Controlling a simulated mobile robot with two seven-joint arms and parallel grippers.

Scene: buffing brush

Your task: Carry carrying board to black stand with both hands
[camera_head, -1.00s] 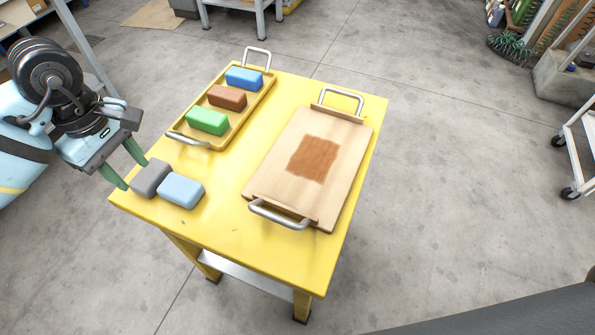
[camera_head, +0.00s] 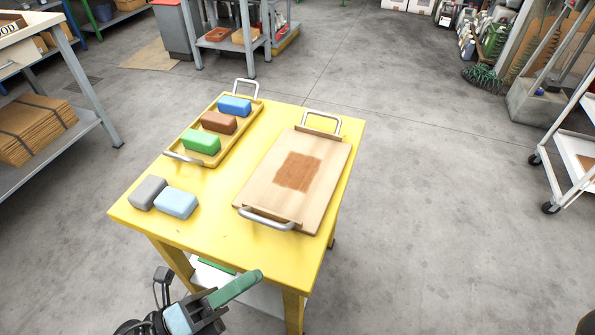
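The carrying board (camera_head: 268,186) is a light wooden board with a brown square patch in its middle. It lies flat on the right part of the yellow table (camera_head: 225,240), with a metal handle at its far end (camera_head: 322,120) and another at its near end (camera_head: 268,220). My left gripper (camera_head: 233,270) is at the bottom of the picture, in front of the table's near edge and apart from the board. Its green fingers are spread with nothing between them. My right gripper is out of view. No black stand can be made out.
A yellow tray (camera_head: 185,152) with handles holds blue, brown and green blocks left of the board. A grey block (camera_head: 147,192) and a light blue block (camera_head: 176,204) lie near the table's left corner. Floor right of the table is clear up to a white cart (camera_head: 575,160).

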